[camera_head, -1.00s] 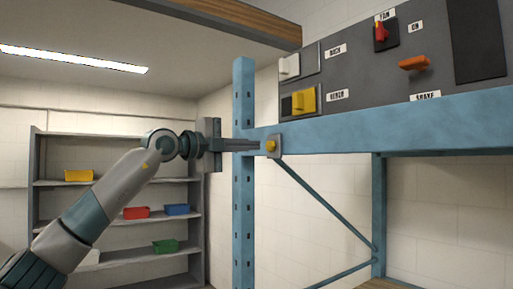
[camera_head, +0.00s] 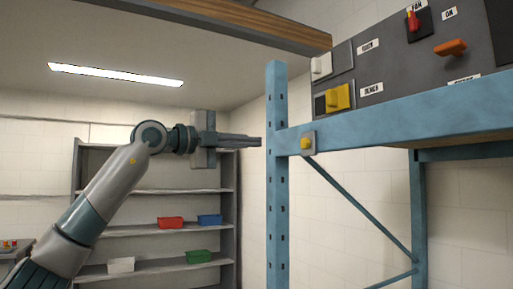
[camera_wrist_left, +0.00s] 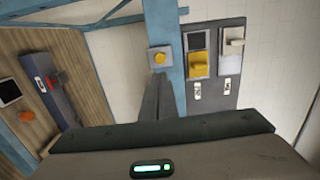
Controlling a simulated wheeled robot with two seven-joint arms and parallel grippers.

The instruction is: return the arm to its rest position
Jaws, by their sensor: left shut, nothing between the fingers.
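My left arm comes in from the lower left of the head view. Its left gripper (camera_head: 258,141) points right, with its fingers shut and nothing between them. The fingertips are just left of the blue rack post (camera_head: 277,180) and appear apart from it. In the left wrist view the shut fingers (camera_wrist_left: 157,90) point toward a small plate with a yellow button (camera_wrist_left: 160,58). That yellow button (camera_head: 306,143) shows on the rack beam in the head view. My right gripper is not in view.
A grey panel with a yellow switch (camera_head: 339,97), a red switch (camera_head: 413,20) and an orange handle (camera_head: 450,48) sits above the blue beam (camera_head: 400,118). Grey shelves (camera_head: 150,231) with several coloured bins stand behind my arm. A wooden-edged overhead slab (camera_head: 240,25) crosses the top.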

